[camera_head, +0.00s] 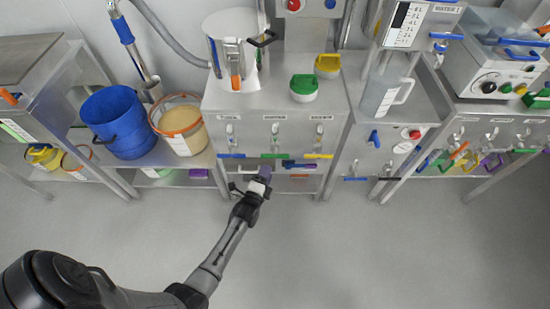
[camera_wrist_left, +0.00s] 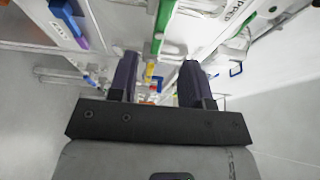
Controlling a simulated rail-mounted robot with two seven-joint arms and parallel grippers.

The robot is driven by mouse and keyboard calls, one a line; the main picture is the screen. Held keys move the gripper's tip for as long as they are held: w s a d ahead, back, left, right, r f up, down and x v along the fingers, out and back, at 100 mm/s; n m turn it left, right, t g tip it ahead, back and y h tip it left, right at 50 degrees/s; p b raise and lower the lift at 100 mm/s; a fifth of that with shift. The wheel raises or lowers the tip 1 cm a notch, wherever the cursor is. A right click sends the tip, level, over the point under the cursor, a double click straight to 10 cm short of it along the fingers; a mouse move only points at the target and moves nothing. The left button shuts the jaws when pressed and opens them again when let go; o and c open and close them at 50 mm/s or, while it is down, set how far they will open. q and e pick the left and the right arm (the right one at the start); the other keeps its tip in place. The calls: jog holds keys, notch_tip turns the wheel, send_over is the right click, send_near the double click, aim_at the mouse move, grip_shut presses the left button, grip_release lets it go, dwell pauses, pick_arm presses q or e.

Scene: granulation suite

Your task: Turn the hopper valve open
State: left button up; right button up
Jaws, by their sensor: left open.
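The metal cabinet (camera_head: 300,115) in the middle carries a row of labelled valves with blue (camera_head: 231,155), green (camera_head: 274,155) and yellow (camera_head: 318,156) bar handles. All three bars lie level across the front. My left gripper (camera_head: 265,172) is just below the green handle, fingers apart and empty. In the left wrist view, my two dark fingers (camera_wrist_left: 157,75) are spread, with a green handle (camera_wrist_left: 163,25) beyond them, not between them. My right gripper is not in view.
A blue bucket (camera_head: 118,125) and a tan-filled tub (camera_head: 182,128) stand on the left shelf. A clear jug (camera_head: 385,94) stands at right above more handles. Green (camera_head: 304,88) and yellow (camera_head: 327,65) lidded pots sit on the cabinet. The floor (camera_head: 400,250) in front is clear.

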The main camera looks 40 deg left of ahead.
aim_at(274, 158)
pick_arm(q)
jog(key=b+x, duration=0.2)
jog(key=x, duration=0.5)
jog(key=shift+w+a+f+b, duration=0.1)
jog(key=shift+w+a+b, duration=0.05)
jog(key=shift+w+b, duration=0.2)
jog(key=shift+w+a, duration=0.15)
jog(key=shift+w, duration=0.2)
grip_shut()
